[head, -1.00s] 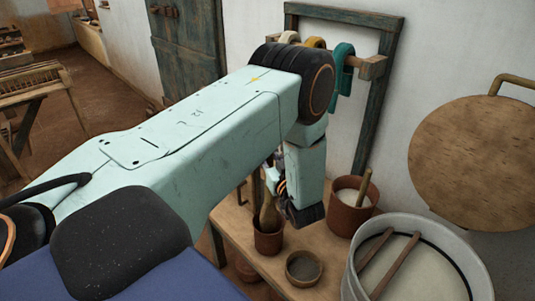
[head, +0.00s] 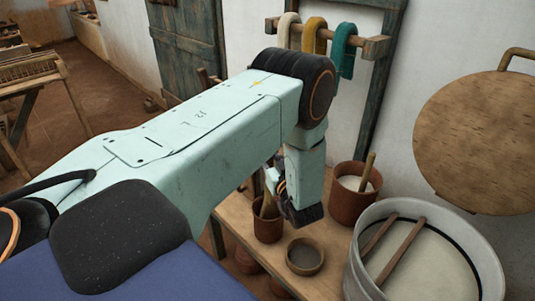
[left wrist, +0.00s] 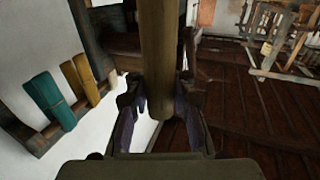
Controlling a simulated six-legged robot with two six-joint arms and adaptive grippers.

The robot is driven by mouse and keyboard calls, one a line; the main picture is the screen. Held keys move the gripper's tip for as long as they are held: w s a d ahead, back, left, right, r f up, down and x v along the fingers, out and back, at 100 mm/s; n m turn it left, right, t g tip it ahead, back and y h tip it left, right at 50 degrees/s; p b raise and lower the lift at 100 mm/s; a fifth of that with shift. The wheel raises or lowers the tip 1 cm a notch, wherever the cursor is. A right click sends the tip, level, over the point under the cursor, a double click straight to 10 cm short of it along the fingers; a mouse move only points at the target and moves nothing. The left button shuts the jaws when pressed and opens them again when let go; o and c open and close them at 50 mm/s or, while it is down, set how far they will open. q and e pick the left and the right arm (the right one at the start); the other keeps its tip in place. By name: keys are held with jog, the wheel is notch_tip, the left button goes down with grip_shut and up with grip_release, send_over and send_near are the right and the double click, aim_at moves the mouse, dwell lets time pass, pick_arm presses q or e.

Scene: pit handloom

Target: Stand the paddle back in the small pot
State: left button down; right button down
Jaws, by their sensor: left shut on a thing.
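The wooden paddle (head: 268,207) is upright, its lower end inside the small brown pot (head: 268,231) on the bench. I cannot see whether it touches the bottom. My left gripper (head: 273,183) is above the pot and shut on the paddle, partly hidden by my own arm. In the left wrist view the paddle's handle (left wrist: 158,45) runs between the two dark fingers of my left gripper (left wrist: 158,98). My right gripper is not in view.
A shallow dark bowl (head: 305,257) sits right of the small pot on the wooden bench (head: 237,212). A larger brown pot (head: 351,205) with a stick and a big metal tub (head: 355,277) stand further right. Coloured yarn hanks (head: 314,36) hang behind.

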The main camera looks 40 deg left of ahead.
pick_arm(q)
jog(key=shift+f, duration=0.3)
jog(key=c, duration=1.1)
grip_release()
jog(key=shift+o, duration=0.2)
jog(key=v, duration=1.2)
